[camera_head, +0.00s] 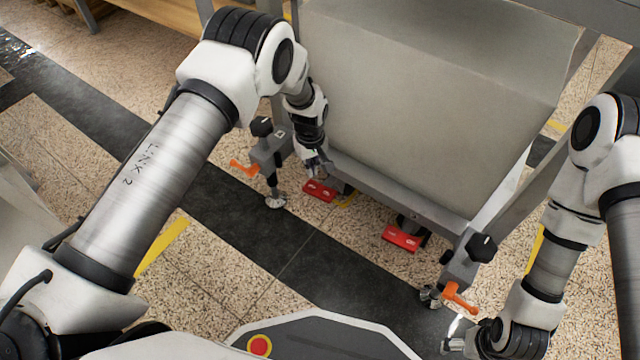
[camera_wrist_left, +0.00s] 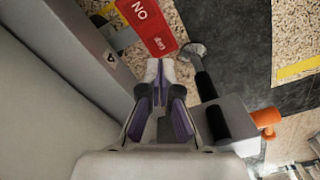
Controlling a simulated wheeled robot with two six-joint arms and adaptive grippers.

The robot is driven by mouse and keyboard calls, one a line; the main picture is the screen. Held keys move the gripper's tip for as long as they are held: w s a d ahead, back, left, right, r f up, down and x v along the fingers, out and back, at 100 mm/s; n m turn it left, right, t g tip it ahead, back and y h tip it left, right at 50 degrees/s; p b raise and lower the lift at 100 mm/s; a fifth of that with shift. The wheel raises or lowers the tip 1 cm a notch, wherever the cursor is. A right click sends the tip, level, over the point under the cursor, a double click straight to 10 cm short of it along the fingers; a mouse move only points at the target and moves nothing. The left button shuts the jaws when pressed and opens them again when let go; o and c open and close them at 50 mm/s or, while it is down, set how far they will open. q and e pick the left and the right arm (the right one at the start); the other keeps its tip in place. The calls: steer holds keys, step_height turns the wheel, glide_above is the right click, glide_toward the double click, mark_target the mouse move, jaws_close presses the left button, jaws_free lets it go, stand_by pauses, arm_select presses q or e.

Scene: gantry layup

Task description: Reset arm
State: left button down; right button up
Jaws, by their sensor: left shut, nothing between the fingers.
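My left gripper (camera_head: 314,163) hangs at the lower left corner of the large grey metal panel, above and beside a red pedal (camera_head: 320,191). In the left wrist view its fingertips (camera_wrist_left: 160,70) are together and empty, pointing toward the red pedal (camera_wrist_left: 148,24) with white lettering. No contact with the pedal can be made out. My right gripper (camera_head: 458,340) is low at the bottom right, partly hidden by its own wrist, so its fingers cannot be judged. It is close to the orange lever (camera_head: 460,297) on the frame's right end.
The grey panel (camera_head: 425,100) fills the centre. A second red pedal (camera_head: 401,238) sits under its front rail. Another orange lever (camera_head: 243,168), a black knob (camera_head: 262,127) and a levelling foot (camera_head: 276,201) stand left of my left gripper.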

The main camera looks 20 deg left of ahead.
arm_select(q)
steer(key=shift+r, duration=0.65)
